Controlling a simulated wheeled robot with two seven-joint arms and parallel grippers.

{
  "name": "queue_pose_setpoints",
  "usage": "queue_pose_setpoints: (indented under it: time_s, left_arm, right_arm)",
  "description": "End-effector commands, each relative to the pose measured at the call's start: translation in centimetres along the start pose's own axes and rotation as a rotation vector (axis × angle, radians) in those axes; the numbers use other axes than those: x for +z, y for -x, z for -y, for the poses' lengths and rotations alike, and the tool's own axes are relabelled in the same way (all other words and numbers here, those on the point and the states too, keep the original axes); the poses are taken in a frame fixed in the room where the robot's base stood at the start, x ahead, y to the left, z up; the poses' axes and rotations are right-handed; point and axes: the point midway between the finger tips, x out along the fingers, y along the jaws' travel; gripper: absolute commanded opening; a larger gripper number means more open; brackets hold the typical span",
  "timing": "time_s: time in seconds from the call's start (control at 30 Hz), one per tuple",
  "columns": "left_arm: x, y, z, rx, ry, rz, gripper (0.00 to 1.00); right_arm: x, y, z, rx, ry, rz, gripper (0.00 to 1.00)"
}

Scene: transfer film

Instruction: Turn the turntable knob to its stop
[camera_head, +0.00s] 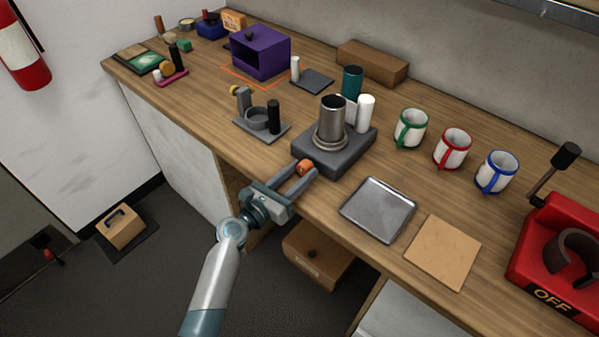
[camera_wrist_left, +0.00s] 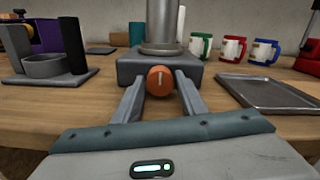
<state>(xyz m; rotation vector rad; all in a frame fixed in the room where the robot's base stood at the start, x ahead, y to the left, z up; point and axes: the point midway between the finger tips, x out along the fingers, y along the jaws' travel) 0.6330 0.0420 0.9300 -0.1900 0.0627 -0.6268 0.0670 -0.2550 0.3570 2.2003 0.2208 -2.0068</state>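The turntable is a dark grey square base (camera_head: 345,158) carrying a round plate with a shiny metal cup (camera_head: 331,122) upright on it. Its round orange knob (camera_head: 305,168) is on the front face; in the left wrist view the knob (camera_wrist_left: 160,81) shows a pale, roughly vertical line. My left gripper (camera_head: 308,168) reaches in from the front edge of the counter. In the left wrist view its fingers (camera_wrist_left: 161,88) lie on either side of the knob and appear closed on it. The fingers hide the knob's sides. My right gripper is not in view.
A metal tray (camera_head: 378,208) and a tan board (camera_head: 443,251) lie to the right. Several mugs (camera_head: 453,148) stand behind them. A grey holder (camera_head: 261,124) is to the left. A white cylinder (camera_head: 365,113) stands behind the turntable.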

Motion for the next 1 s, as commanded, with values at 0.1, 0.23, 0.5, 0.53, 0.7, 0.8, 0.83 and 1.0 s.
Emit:
queue_pose_setpoints:
  time_s: [0.1,0.23,0.5,0.53,0.7,0.8,0.83,1.0]
  left_arm:
    - [0.0,0.0,0.0,0.0,0.0,0.0,0.1]
    - [0.0,0.0,0.0,0.0,-0.004,0.0,0.1]
    - [-0.1,0.0,-0.1,0.0,-0.179,0.001,0.1]
    - [-0.1,0.0,0.0,-0.001,-0.215,0.001,0.1]
    - [-0.1,0.0,0.0,-0.001,-0.41,0.001,0.1]
    - [-0.1,0.0,-0.1,0.001,-0.478,0.001,0.1]
    - [0.0,0.0,-0.1,0.001,-0.49,0.001,0.1]
    - [0.0,0.0,0.0,0.001,-0.5,0.001,0.1]
  right_arm:
    - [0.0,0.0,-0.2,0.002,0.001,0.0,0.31]
    - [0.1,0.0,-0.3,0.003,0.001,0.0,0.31]
    - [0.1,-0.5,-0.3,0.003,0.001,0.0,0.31]
    - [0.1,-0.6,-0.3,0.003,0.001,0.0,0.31]
    - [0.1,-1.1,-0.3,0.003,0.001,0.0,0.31]
    - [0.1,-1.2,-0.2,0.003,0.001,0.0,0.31]
    - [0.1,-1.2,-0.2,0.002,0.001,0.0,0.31]
    - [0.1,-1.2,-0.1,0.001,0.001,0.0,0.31]
